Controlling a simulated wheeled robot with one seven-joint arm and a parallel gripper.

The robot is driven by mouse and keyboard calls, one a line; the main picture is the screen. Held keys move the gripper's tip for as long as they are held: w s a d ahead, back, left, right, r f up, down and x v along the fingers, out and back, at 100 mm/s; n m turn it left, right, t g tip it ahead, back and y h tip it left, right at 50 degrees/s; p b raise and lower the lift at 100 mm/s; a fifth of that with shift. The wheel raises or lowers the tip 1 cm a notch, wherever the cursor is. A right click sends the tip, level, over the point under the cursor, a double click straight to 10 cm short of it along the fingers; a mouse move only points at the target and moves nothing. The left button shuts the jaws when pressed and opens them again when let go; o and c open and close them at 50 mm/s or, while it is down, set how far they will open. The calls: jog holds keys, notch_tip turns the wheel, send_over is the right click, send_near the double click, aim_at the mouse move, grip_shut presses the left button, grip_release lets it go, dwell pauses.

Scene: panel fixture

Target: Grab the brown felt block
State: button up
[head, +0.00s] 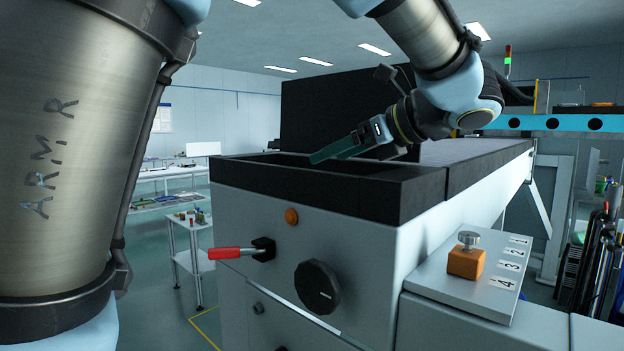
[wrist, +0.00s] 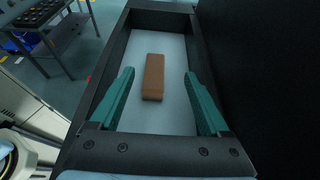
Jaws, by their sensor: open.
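The brown felt block (wrist: 153,77) lies flat on the pale floor of a black-rimmed recess (wrist: 119,40) in the wrist view. My gripper (wrist: 160,72) is open, with a green finger on each side of the block in that view and clear space between. No finger touches the block, and I cannot tell the exact height above it. In the head view my gripper (head: 314,158) reaches down toward the recess from the right. The block is hidden there behind the black rim (head: 300,180).
A tall black panel (head: 340,105) stands behind the recess. The fixture front carries a red-handled lever (head: 226,253), a black knob (head: 317,287) and an orange button (head: 291,216). An orange block with a metal knob (head: 466,262) sits on a numbered ledge at right.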

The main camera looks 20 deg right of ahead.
jog(key=p+x, duration=0.1)
jog(key=x, duration=0.2)
jog(key=shift+w+a, duration=0.2)
jog(key=shift+w, duration=0.05)
jog(key=p+x, duration=0.4)
jog(key=x, duration=0.1)
jog(key=shift+s+a+f, duration=0.25)
jog(key=shift+w+a+f, duration=0.15)
jog(key=shift+w+f, duration=0.1)
jog(key=shift+f, duration=0.05)
grip_shut()
